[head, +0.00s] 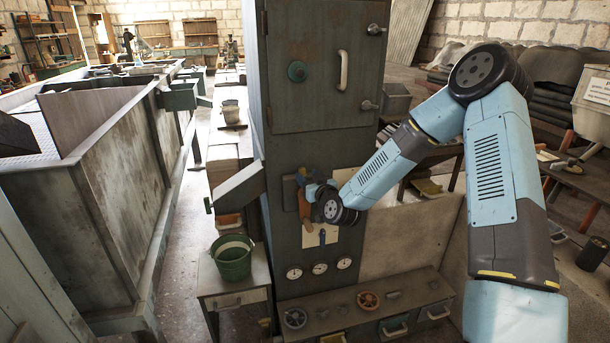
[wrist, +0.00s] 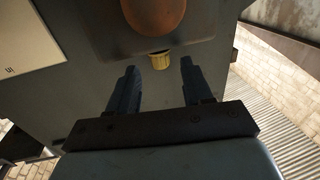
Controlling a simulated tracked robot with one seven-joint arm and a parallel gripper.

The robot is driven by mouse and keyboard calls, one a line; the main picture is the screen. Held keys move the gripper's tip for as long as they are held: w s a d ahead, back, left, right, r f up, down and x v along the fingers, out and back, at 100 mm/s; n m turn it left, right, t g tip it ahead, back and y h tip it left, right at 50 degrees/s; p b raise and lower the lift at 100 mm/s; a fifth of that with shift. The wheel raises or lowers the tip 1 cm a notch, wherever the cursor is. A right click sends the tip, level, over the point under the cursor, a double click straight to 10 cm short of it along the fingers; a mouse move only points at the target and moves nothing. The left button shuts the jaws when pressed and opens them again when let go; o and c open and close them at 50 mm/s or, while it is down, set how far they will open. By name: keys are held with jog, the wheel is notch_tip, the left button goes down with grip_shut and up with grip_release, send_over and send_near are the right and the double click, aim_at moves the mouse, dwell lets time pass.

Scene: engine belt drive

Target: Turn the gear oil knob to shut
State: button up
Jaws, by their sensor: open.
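In the head view my gripper (head: 311,191) is at the front of the grey-green cabinet (head: 325,150), and my wrist hides the knob.
A brown-orange rounded part (wrist: 155,14) is just above the knob in the wrist view. A green bucket (head: 232,262) stands to the left.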

aim_at(302, 171)
jog(key=shift+x, duration=1.35)
grip_shut()
